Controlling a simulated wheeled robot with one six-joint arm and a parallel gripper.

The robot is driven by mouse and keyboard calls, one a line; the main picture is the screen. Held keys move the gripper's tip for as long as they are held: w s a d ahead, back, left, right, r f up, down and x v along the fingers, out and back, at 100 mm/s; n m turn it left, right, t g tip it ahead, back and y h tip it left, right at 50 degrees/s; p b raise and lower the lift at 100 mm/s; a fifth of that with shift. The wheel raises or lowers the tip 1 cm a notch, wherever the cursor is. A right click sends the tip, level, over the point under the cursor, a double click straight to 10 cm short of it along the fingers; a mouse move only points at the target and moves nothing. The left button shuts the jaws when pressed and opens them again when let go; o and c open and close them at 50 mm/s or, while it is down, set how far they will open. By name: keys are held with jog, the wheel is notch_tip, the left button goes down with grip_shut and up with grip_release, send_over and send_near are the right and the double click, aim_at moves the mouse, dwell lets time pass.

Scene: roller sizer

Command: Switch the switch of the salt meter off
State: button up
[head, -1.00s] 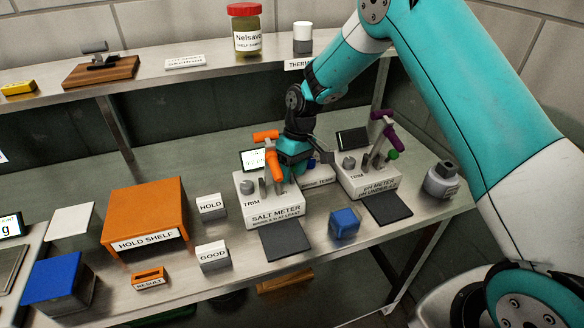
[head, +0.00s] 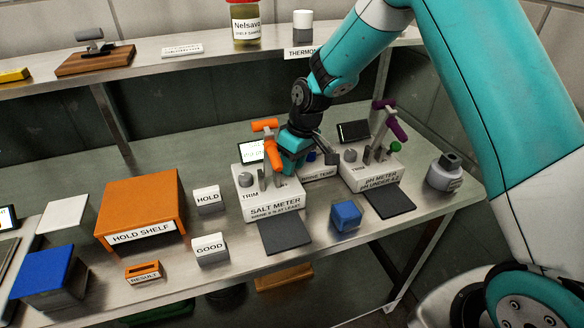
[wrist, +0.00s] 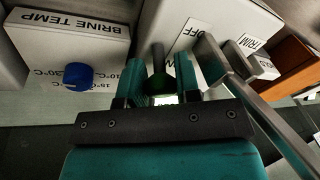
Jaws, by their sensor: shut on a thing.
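The salt meter (head: 273,207) is a pale box on the bench with an orange-handled part on top and a TRIM knob (head: 245,180). My gripper (head: 293,160) is at the meter's right rear side, partly hidden behind the orange handle. In the wrist view, the teal fingers (wrist: 157,88) are shut on a dark switch lever (wrist: 156,62) with a green part low between them. The word OFF is on the salt meter's white face (wrist: 182,62) beside the lever. Any ON mark is hidden, and I cannot tell the lever's exact position.
The brine temp box (wrist: 70,45) with a blue knob (wrist: 78,77) stands close beside my fingers. A grey metal bracket (wrist: 225,70) is close on the other side. The pH meter (head: 372,177) is to the right, and a blue cube (head: 345,216) stands in front.

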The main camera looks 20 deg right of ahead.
jog(key=t+b, duration=0.1)
jog(key=b, duration=0.1)
jog(key=t+b, duration=0.1)
jog(key=b, duration=0.1)
jog(key=s+t+b, duration=0.1)
jog(key=b, duration=0.1)
jog(key=shift+s+f+t, duration=0.1)
jog(key=shift+f+t, duration=0.2)
jog(key=shift+t, duration=0.1)
jog(key=b, duration=0.1)
jog(key=t+b, duration=0.1)
jog(key=b, duration=0.1)
jog(key=shift+s+r+n+t, duration=0.1)
jog(key=shift+s+n+t, duration=0.15)
jog(key=shift+n+t, duration=0.05)
jog(key=shift+s+r+t+b, duration=0.15)
jog(key=shift+t+b, duration=0.25)
jog(key=shift+b, duration=0.25)
jog(key=shift+r, duration=0.1)
jog(key=o, duration=0.9)
jog(key=v, duration=1.7)
jog(key=shift+s, duration=0.2)
